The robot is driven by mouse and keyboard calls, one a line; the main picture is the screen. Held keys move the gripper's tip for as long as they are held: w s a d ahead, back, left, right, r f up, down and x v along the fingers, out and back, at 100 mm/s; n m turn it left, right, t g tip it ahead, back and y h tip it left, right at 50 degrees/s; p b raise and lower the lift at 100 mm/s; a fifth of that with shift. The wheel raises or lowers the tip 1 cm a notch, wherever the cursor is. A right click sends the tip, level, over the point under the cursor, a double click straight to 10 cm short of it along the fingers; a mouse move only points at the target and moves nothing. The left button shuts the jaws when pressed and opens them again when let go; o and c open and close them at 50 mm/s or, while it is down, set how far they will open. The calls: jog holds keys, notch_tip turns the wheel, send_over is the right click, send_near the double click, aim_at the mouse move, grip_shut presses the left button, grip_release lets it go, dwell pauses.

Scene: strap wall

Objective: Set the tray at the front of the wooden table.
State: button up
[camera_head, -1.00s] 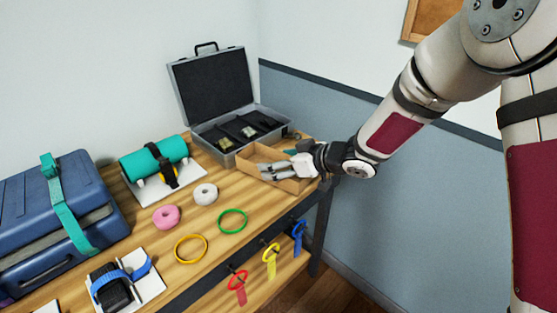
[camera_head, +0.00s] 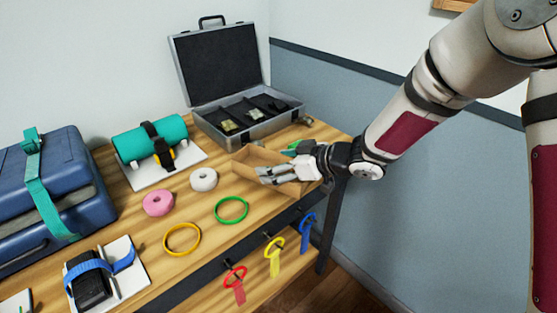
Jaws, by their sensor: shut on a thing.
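The tray (camera_head: 256,155) is a shallow tan box at the right end of the wooden table (camera_head: 205,240), close to the front edge. It looks turned at an angle, and a green thing (camera_head: 291,146) shows at its far side. My gripper (camera_head: 268,176) reaches in from the right, over the tray's near right part, and is shut on the tray. The gripper hides part of the tray's wall and inside. I cannot tell whether the tray's bottom touches the table.
An open grey case (camera_head: 268,126) stands behind the tray. A green ring (camera_head: 231,210), a yellow ring (camera_head: 182,239), a white roll (camera_head: 203,180) and a pink roll (camera_head: 158,203) lie to the left. Red, yellow and blue straps (camera_head: 307,232) hang on the front edge.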

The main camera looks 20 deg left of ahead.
jog(key=shift+f, duration=0.35)
jog(key=shift+f+b, duration=0.55)
dwell(0.3)
jog(key=o, duration=1.6)
jog(key=shift+c, duration=0.2)
